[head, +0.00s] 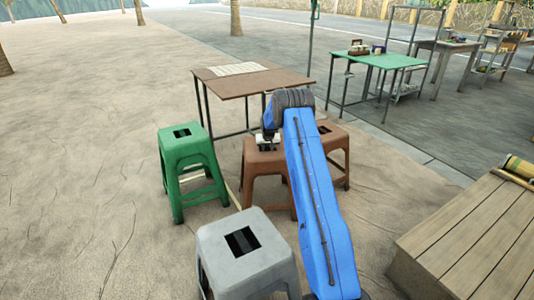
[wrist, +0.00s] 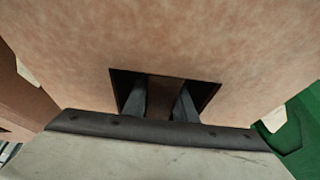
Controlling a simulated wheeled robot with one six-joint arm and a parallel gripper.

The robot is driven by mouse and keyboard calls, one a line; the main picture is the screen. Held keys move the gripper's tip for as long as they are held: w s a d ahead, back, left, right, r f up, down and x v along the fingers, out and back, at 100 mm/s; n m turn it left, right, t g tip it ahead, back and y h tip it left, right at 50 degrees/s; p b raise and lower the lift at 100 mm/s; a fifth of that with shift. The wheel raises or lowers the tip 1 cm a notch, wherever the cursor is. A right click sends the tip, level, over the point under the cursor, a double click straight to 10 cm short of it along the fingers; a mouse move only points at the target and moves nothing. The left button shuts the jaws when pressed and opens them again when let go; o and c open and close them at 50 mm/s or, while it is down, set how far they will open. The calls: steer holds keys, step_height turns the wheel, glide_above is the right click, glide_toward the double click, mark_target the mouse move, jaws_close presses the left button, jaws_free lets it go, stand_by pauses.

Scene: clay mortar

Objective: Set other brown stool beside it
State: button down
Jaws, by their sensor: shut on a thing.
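A brown stool (head: 262,187) stands upright in front of the brown table in the head view, partly hidden by my blue arm. My gripper (wrist: 160,102) has its two fingers down in the rectangular slot of this stool's seat (wrist: 200,45) and is shut on it. The other brown stool (head: 337,142) stands close by on the right, partly behind my arm. In the wrist view, a brown surface at the left edge (wrist: 22,100) looks like that other stool. Whether the held stool's feet touch the ground is hard to tell.
A green stool (head: 186,152) stands just left of the held stool, and a grey stool (head: 225,255) stands in front. The brown table (head: 262,84) is behind. A wooden platform (head: 480,235) is at the right. Open sandy ground lies to the left.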

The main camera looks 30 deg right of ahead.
steer(key=c, duration=1.4)
jaws_free()
steer(key=shift+c, duration=0.2)
steer(key=v, duration=1.2)
steer(key=shift+a+r, duration=0.1)
steer(key=shift+a, duration=0.05)
steer(key=s+a+r+n, duration=0.1)
steer(key=s+a+r, duration=1)
steer(key=s+r, duration=0.35)
steer(key=s+a+r+n, duration=0.1)
steer(key=s+a+r, duration=1)
steer(key=s+r, duration=0.35)
steer(key=s+a+r+n+y, duration=0.1)
steer(key=s+a, duration=0.3)
steer(key=s, duration=0.7)
steer(key=s+a+n, duration=0.1)
steer(key=s+a, duration=0.2)
steer(key=s, duration=0.8)
steer(key=s+a+f, duration=0.1)
steer(key=s+f, duration=0.2)
steer(key=s, duration=0.5)
steer(key=s+a+f, duration=0.2)
steer(key=s, duration=0.6)
steer(key=shift+s+a+f+n+t+y, duration=0.3)
steer(key=shift+s+a+f+t, duration=0.05)
steer(key=shift+s+f+t, duration=0.05)
